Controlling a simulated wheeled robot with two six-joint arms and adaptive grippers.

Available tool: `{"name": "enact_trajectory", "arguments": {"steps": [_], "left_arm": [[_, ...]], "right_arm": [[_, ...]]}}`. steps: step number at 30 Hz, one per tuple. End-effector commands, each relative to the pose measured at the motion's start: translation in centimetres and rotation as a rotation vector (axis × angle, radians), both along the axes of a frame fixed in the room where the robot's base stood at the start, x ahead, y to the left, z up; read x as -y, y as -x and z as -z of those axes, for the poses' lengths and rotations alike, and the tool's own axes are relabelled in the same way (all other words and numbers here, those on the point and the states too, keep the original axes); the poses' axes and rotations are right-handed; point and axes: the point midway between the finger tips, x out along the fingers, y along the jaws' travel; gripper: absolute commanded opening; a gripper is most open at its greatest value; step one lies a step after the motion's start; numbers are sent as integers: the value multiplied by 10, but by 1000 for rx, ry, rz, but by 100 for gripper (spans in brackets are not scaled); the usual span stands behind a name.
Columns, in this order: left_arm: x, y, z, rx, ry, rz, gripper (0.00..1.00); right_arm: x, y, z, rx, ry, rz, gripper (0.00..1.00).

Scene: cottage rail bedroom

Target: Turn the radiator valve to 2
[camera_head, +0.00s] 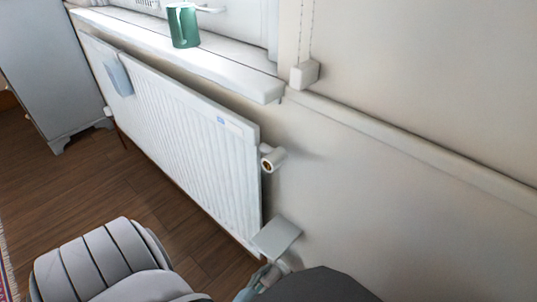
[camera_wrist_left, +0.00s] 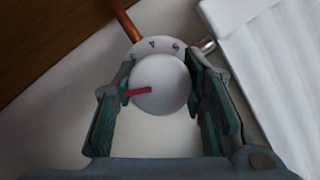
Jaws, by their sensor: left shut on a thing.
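The radiator valve's round white knob (camera_wrist_left: 160,86) shows in the left wrist view, with a red pointer aimed left and slightly down. A pale ring (camera_wrist_left: 151,45) behind it carries dark numerals; one looks like a 4, and the others are hard to read. My left gripper (camera_wrist_left: 163,75) has a teal-padded finger on each side of the knob and is shut on it. In the head view, my left gripper (camera_head: 262,278) is low beside the radiator's near end, partly covered by my arm; the knob is hidden there. My right gripper is not in view.
A copper pipe (camera_wrist_left: 125,20) meets the valve. Wooden floor (camera_head: 100,185) lies open before the radiator.

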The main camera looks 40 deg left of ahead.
Motion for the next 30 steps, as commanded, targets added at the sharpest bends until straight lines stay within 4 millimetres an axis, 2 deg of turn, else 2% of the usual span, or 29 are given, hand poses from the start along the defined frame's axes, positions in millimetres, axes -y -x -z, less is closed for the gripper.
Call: {"name": "enact_trajectory", "arguments": {"steps": [9,23,24,27,30], "left_arm": [[0,0,0,-4,-126,0,10],[0,0,0,-3,-147,0,10],[0,0,0,-3,-147,0,41],[0,0,0,-3,-147,0,57],[0,0,0,-3,-146,0,58]], "right_arm": [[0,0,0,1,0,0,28],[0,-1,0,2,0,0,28],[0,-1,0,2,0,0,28],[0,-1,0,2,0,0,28],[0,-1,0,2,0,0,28]]}}
